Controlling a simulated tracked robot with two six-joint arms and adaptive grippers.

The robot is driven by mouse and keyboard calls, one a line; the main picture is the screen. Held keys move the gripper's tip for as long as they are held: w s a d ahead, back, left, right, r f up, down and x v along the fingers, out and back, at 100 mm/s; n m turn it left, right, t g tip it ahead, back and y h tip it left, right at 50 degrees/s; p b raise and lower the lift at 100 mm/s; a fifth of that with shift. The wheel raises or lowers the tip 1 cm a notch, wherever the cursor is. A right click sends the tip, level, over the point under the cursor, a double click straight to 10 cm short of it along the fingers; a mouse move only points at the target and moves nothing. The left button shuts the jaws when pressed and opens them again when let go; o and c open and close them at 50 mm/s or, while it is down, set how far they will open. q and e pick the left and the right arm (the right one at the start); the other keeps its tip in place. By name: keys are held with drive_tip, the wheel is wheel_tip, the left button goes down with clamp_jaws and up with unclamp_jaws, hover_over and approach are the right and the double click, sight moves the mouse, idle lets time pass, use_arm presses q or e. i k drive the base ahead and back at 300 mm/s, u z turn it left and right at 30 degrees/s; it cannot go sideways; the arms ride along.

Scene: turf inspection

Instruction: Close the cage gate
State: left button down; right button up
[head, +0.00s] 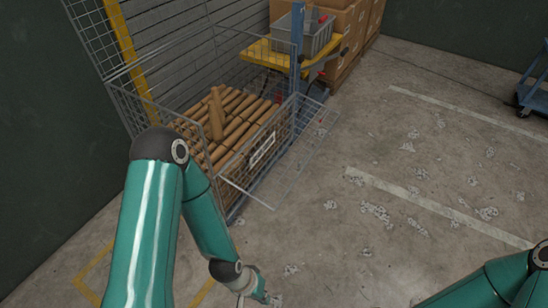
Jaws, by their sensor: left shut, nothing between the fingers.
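The wire mesh cage (120,105) stands at the left against the wall, filled with brown cylindrical pieces. A wire mesh gate panel (305,150) juts out from the cage's front side, tilted outward over the floor, so it stands open. A white label (262,149) hangs on the front mesh beside it. My left gripper (263,297) is shut and empty, low at the bottom edge of the head view, in front of the cage and apart from the gate. Its tips are partly cut off. My right arm enters at the bottom right; its gripper is out of view.
A blue post and a yellow cart (262,50) carrying a grey bin (303,38) stand behind the cage. Cardboard boxes (350,35) are stacked beyond. A blue trolley (533,90) is at the far right. The concrete floor (420,150) with white lines and pale debris is open.

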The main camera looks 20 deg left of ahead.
sight(299, 163)
drive_tip(key=u, duration=0.55)
drive_tip(key=i, duration=1)
